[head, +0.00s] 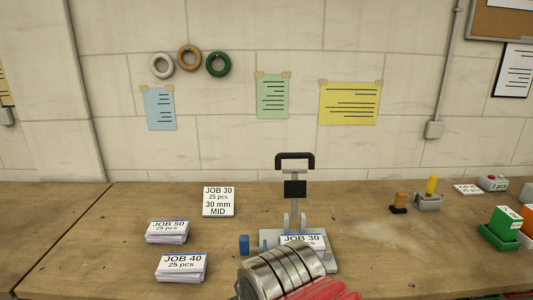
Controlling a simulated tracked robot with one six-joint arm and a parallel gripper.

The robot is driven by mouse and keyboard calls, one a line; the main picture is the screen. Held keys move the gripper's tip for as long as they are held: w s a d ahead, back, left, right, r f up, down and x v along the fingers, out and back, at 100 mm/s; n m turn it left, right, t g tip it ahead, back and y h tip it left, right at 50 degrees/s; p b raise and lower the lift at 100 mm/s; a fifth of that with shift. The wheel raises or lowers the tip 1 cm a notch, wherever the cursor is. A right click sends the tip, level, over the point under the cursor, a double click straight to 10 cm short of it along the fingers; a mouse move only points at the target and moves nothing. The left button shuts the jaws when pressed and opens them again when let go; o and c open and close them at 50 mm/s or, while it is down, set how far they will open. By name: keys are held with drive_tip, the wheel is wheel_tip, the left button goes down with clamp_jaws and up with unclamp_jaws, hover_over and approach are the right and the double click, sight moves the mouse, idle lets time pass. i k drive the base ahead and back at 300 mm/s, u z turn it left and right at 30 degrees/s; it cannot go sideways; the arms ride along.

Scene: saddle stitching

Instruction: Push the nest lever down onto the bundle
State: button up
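The nest lever stands upright, with a black U-shaped handle (295,157) at its top and a black block (295,188) lower on its grey stem. It rises from a grey stapling base (331,264) on the bench. The bundle labelled JOB 30 (303,241) lies on the base, below and in front of the lever, apart from the handle. My arm, with silver rings and a red part, covers the front of the base and perhaps part of the bundle. I cannot make out my gripper's fingers.
The JOB 50 stack (167,231), JOB 40 stack (181,267) and JOB 30 card (218,201) are further left. A small grey device (427,202) and green bin (499,238) are right.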

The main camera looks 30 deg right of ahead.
sight(294, 189)
drive_tip(key=u, duration=0.6)
drive_tip(key=i, duration=0.9)
drive_tip(key=u, duration=0.4)
